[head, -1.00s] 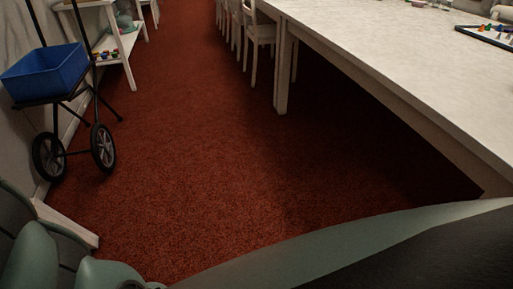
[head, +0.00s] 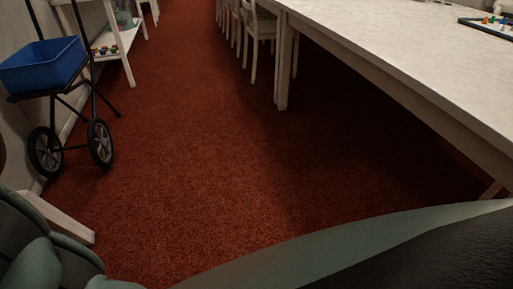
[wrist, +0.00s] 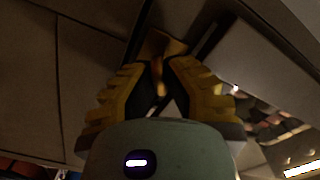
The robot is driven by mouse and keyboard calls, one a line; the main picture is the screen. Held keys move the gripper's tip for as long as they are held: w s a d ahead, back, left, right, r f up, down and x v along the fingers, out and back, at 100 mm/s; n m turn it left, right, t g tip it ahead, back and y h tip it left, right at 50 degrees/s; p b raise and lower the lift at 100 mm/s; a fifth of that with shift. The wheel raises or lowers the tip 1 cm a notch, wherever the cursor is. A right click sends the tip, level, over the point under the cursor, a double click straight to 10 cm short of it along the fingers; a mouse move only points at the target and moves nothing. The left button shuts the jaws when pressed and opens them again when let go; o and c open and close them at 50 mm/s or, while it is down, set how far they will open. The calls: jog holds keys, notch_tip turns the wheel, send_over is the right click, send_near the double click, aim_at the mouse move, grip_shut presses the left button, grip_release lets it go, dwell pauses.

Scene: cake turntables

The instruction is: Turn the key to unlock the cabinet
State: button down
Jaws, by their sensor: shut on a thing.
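In the wrist view my gripper (wrist: 161,68) has its two yellow ridged fingers closed together on a small brass-coloured piece (wrist: 160,88), which I take to be the key. Most of it is hidden between the dark fingertips, so its angle and its fit in a lock are unclear. Another brass-coloured patch (wrist: 165,44) shows just beyond the tips. Dim flat panels with seams, likely the cabinet (wrist: 88,70), fill the left of the wrist view. The cabinet, key and gripper do not show in the head view.
In the head view a blue bin on a wheeled cart (head: 42,66) stands at left beside a white shelf (head: 118,42). A long white table (head: 400,55) with chairs (head: 262,32) runs along the right. The red carpet (head: 200,150) between them is clear.

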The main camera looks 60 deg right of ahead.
jog(key=m, duration=0.3)
jog(key=shift+w+d+f+m, duration=0.1)
jog(key=shift+f+m, duration=0.05)
jog(key=shift+m, duration=1.85)
jog(key=c, duration=1)
grip_release()
